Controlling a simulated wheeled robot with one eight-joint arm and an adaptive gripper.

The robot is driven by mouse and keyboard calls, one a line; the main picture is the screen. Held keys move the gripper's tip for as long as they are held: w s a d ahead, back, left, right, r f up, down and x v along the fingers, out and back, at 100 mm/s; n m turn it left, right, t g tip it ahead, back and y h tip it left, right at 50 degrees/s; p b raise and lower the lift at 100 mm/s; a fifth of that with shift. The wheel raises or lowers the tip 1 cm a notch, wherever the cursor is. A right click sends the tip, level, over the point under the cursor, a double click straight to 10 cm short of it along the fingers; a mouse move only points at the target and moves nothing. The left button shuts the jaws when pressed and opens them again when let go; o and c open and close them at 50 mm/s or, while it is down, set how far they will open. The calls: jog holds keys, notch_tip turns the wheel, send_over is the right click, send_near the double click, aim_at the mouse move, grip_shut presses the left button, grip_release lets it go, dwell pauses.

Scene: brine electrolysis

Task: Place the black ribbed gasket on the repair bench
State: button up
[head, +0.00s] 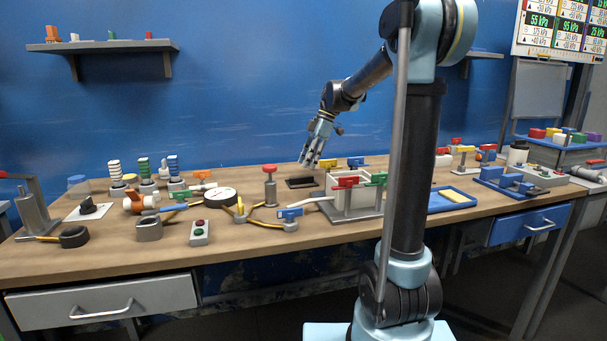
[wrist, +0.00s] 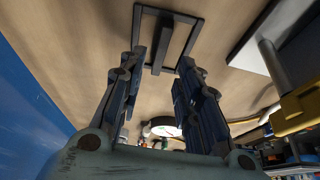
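My gripper (head: 308,164) is above the back middle of the wooden workbench (head: 250,253), pointing down. In the wrist view its two fingers (wrist: 162,62) are apart with nothing held between them. Beyond the fingertips lies a flat dark rectangular frame (wrist: 198,37) with a dark bar (wrist: 160,52) inside it. In the head view this frame (head: 301,183) lies just below my gripper. I cannot make out ribs on the bar, so I cannot tell if it is the black ribbed gasket. I cannot tell which surface is the repair bench.
A grey box with red and green valve handles (head: 352,202) stands right of the frame. A red-topped post (head: 270,187) and a round gauge (head: 221,196) stand left.

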jog(key=v, duration=0.6)
jog(key=shift+r, duration=0.4)
jog(key=shift+d, duration=0.15)
